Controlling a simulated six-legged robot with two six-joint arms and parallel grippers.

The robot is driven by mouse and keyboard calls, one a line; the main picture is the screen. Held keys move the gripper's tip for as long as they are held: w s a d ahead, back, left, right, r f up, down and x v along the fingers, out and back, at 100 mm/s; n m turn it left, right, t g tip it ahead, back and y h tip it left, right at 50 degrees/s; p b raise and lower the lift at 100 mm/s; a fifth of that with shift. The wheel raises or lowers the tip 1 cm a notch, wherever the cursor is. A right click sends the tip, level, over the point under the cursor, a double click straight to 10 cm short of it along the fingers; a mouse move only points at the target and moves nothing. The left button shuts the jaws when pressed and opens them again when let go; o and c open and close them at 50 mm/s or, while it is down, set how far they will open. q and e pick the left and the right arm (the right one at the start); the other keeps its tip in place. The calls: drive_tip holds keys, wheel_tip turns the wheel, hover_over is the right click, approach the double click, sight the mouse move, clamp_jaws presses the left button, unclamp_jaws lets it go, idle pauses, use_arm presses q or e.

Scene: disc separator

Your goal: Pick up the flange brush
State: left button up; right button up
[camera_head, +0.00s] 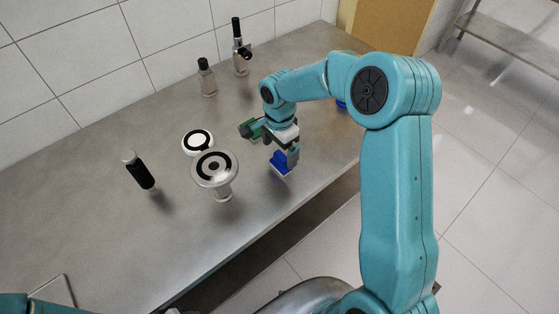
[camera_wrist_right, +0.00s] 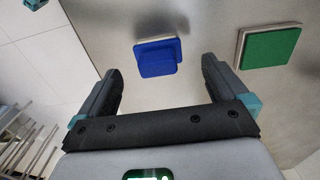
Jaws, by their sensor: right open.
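A black-handled tool with a pale round end (camera_head: 139,170) lies or leans at the left of the metal table; it may be the flange brush, but I cannot tell for sure. My right gripper (camera_head: 281,150) is over the table's front right part, away from that tool. In the right wrist view my right gripper (camera_wrist_right: 159,70) is open and empty. A blue block with a pale layer (camera_wrist_right: 157,57) lies ahead, between the lines of its fingers; in the head view it is the blue block (camera_head: 281,163) just below the gripper. My left gripper is out of view.
A green pad (camera_head: 250,129) lies beside the gripper and also shows in the wrist view (camera_wrist_right: 270,46). A white-and-black disc (camera_head: 197,142) and a disc on a stem (camera_head: 214,168) stand mid-table. Bottles (camera_head: 207,77) (camera_head: 240,50) stand near the tiled wall.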

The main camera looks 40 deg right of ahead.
sight(282, 156)
drive_tip(key=shift+s+f, duration=0.15)
drive_tip(key=shift+s, duration=0.15)
wheel_tip(282, 156, down, 3)
drive_tip(key=shift+s+d+r+p, duration=0.1)
drive_tip(key=shift+d+r+p, duration=0.05)
drive_tip(key=shift+p, duration=0.8)
drive_tip(key=shift+w+f, duration=0.2)
drive_tip(key=shift+f, duration=0.4)
drive_tip(key=shift+w+f, duration=0.2)
drive_tip(key=shift+f, duration=0.35)
drive_tip(key=shift+s+r, duration=0.1)
drive_tip(key=shift+s, duration=0.25)
drive_tip(key=shift+c, duration=0.3)
drive_tip(key=shift+w, duration=0.25)
drive_tip(key=c, duration=1.1)
drive_tip(key=shift+o, duration=0.2)
drive_tip(key=shift+s, duration=0.1)
